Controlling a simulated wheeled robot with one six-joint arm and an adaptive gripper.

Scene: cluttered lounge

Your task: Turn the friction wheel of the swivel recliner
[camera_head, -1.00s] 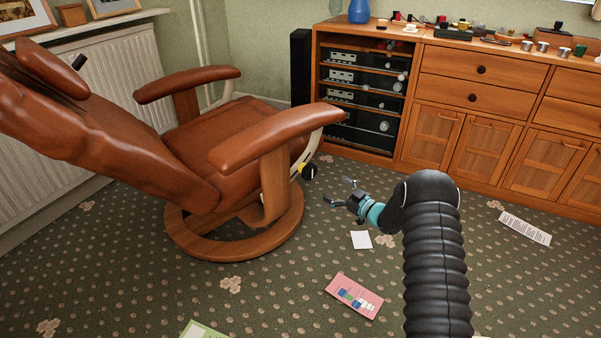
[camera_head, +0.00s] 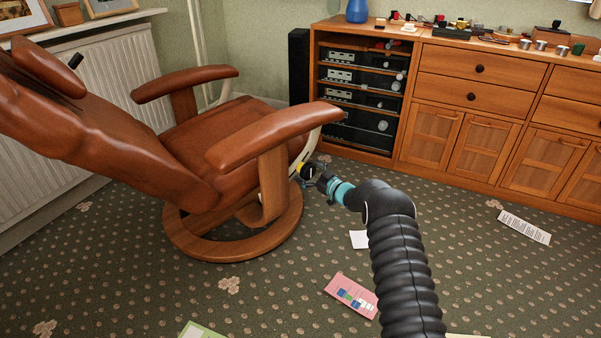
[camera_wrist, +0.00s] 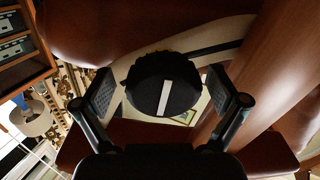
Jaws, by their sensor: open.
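The brown leather swivel recliner (camera_head: 230,145) stands at the left on a round wooden base. Its friction wheel (camera_head: 305,171), a black knob with a yellow rim, sits on the side below the right armrest. In the wrist view the friction wheel (camera_wrist: 162,88) is a round black disc with a white bar mark, upright in the picture. My gripper (camera_head: 314,178) is at the wheel. In the wrist view my gripper (camera_wrist: 162,94) is open, with one finger on each side of the wheel. A gap shows at the right finger; contact at the left is unclear.
A wooden cabinet (camera_head: 485,95) with stereo gear and small items on top stands along the back wall. Papers, including a pink leaflet (camera_head: 352,295) and a white sheet (camera_head: 358,239), lie on the patterned carpet. Carpet in front is otherwise open.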

